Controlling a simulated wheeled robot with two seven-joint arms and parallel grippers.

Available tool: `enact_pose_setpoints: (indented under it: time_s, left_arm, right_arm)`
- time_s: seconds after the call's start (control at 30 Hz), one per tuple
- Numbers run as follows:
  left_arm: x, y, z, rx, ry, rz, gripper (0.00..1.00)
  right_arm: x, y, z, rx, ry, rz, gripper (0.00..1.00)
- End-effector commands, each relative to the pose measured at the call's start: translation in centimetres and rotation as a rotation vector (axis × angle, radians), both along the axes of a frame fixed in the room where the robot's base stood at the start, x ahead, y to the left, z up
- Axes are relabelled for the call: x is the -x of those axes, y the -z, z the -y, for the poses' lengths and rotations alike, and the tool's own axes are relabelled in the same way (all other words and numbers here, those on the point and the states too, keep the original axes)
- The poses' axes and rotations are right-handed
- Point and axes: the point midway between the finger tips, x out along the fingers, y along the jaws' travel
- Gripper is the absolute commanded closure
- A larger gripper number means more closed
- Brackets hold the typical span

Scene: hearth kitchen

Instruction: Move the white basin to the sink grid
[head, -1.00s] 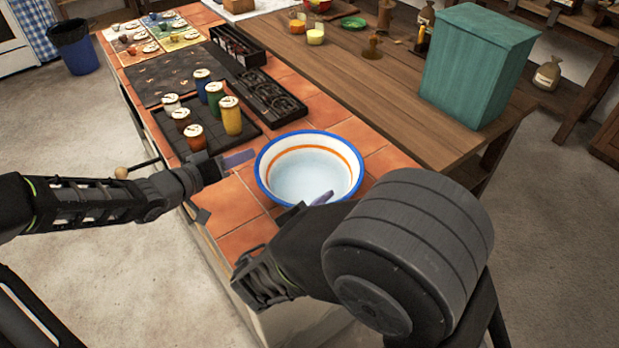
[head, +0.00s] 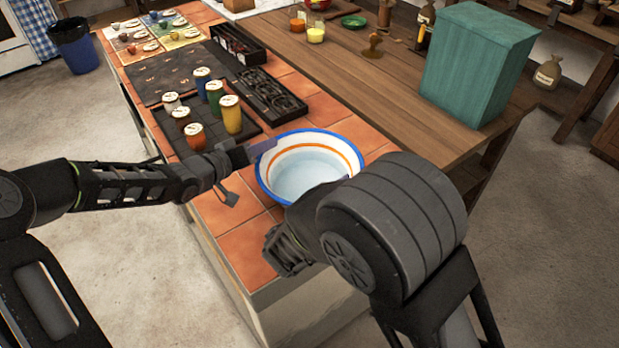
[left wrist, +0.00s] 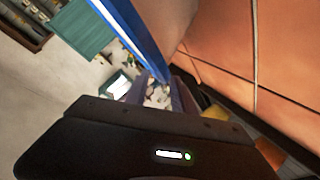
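The white basin (head: 310,172), with a blue rim and an orange band inside, stands upright on the near end of the tiled counter. My left gripper (head: 258,153) is at the basin's left rim. In the left wrist view the blue rim (left wrist: 138,42) runs down between the spread fingers (left wrist: 158,95), with gaps that look open. My right arm covers the basin's near right side, and the right fingertips are hidden behind it. I cannot tell which dark panel is the sink grid; one dark slatted panel (head: 242,124) lies under the jars.
Several lidded jars (head: 214,98) stand on the slatted panel left of the basin. Black organisers (head: 268,92) lie behind it. A flat dark panel (head: 165,76) lies farther back. A teal box (head: 478,65) stands on the wooden table. Bare tiles (head: 240,235) lie in front.

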Motion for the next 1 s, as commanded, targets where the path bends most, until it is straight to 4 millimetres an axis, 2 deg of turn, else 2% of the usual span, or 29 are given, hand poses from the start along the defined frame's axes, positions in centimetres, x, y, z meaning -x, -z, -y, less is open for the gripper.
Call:
enact_pose_setpoints:
  time_s: [0.07, 0.4, 0.47, 1.0]
  left_arm:
    - [0.02, -0.01, -0.01, 0.000, 0.000, 0.000, 0.72]
    - [0.02, -0.02, -0.02, 0.000, 0.000, 0.000, 0.99]
    - [0.01, -0.01, -0.03, 0.001, 0.000, -0.001, 1.00]
    - [0.00, 0.01, -0.08, 0.001, -0.002, 0.000, 1.00]
  right_arm:
    - [0.01, 0.00, -0.01, 0.000, 0.000, 0.000, 0.67]
    - [0.03, -0.01, -0.02, -0.001, 0.000, 0.001, 0.95]
    - [0.03, 0.00, -0.03, -0.001, 0.000, 0.001, 0.99]
    - [0.06, 0.03, -0.04, 0.000, -0.001, -0.001, 1.00]
